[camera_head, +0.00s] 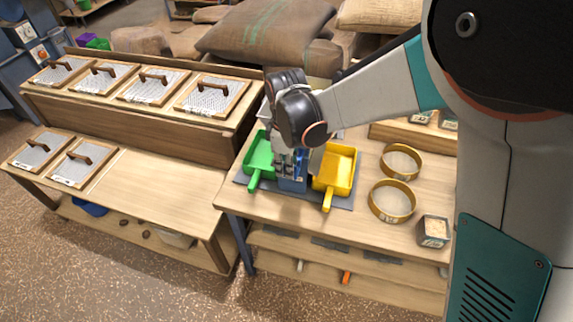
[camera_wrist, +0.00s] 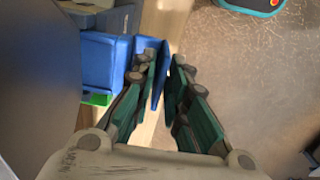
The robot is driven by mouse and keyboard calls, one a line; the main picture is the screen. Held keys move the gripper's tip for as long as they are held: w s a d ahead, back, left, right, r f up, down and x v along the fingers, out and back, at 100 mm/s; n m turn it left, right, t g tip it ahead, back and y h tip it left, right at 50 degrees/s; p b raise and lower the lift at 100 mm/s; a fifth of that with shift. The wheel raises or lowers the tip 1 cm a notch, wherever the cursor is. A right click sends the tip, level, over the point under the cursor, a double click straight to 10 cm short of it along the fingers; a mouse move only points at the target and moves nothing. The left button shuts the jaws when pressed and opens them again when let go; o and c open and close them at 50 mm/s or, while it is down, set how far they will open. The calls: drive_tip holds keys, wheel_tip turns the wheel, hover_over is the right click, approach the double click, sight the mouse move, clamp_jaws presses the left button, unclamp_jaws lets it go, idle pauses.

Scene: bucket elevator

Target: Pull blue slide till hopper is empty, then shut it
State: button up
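A blue stand (camera_head: 292,182), which carries the hopper, is on the table between a green scoop tray (camera_head: 260,158) and a yellow scoop tray (camera_head: 337,172). My gripper (camera_head: 290,158) is over the stand, and my wrist hides most of the hopper and slide there. In the wrist view, a thin upright blue plate (camera_wrist: 161,72), which looks like the slide, stands between my close-set fingertips (camera_wrist: 164,68). The plate lies along the left finger, and a narrow gap shows beside the right finger lower down. Whether both fingers press on it is unclear. The hopper's contents are hidden.
Two round sieves (camera_head: 392,201) and a small labelled box (camera_head: 433,231) stand on the table (camera_head: 290,215) at the right. A wooden bench (camera_head: 140,195) with framed screens is at the left. Sacks (camera_head: 265,38) lie behind. Floor is clear in front.

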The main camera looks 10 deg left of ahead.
clamp_jaws()
drive_tip(key=shift+s+a, duration=0.15)
drive_tip(key=shift+s, duration=2.25)
unclamp_jaws()
drive_tip(key=shift+s, duration=0.1)
drive_tip(key=shift+r, duration=0.1)
